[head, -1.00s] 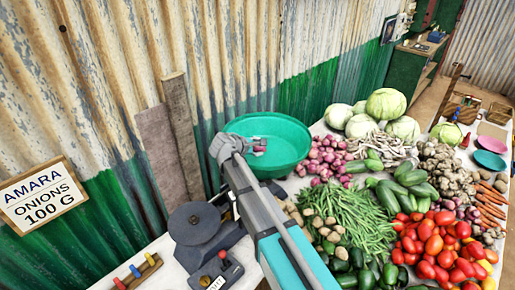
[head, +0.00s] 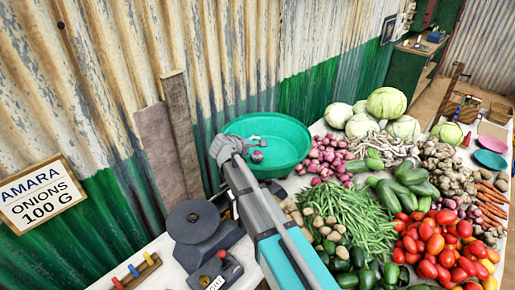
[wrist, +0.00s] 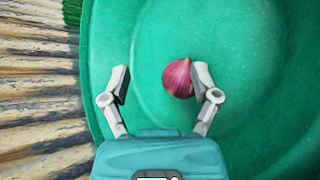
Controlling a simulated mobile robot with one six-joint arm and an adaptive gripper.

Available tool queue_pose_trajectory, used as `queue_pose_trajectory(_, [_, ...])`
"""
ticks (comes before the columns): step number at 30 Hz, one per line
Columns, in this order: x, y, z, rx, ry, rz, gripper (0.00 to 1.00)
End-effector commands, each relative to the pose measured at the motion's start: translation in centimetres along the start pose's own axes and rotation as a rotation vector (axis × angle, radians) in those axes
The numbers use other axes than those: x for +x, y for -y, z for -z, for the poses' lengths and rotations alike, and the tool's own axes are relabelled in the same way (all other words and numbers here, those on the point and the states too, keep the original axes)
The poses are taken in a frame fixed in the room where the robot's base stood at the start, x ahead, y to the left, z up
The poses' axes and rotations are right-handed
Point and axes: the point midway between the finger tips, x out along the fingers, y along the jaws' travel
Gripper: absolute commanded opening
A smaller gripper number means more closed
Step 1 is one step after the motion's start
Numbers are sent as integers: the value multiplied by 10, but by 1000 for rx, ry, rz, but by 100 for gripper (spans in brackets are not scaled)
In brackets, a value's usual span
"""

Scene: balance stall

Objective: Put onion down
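A red-purple onion (wrist: 178,78) lies in the green basin (wrist: 290,130), near the right fingertip in the wrist view. The same onion (head: 257,156) shows in the head view just past my gripper (head: 258,143), inside the basin (head: 290,165). In the wrist view my gripper (wrist: 160,85) is open, with its two fingers spread wide. The onion sits between and beyond the fingertips, closer to the right one. A contact between the finger and the onion cannot be made out.
A grey scale (head: 195,222) stands left of my arm. A sign (head: 42,195) reads "AMARA ONIONS 100 G". A heap of onions (head: 325,158) lies right of the basin, with cabbages, beans, peppers and tomatoes crowding the table. The corrugated wall (head: 130,80) is close behind.

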Motion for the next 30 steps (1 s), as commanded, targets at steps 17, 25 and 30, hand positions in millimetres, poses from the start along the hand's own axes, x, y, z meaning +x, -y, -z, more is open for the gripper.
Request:
queue_pose_trajectory(17, [-4,-5,-4,0,0,0,81])
queue_pose_trajectory(25, [-29,-11,-9,-1,-1,-1,81])
queue_pose_trajectory(30, [-58,-11,-9,-1,-2,-1,81])
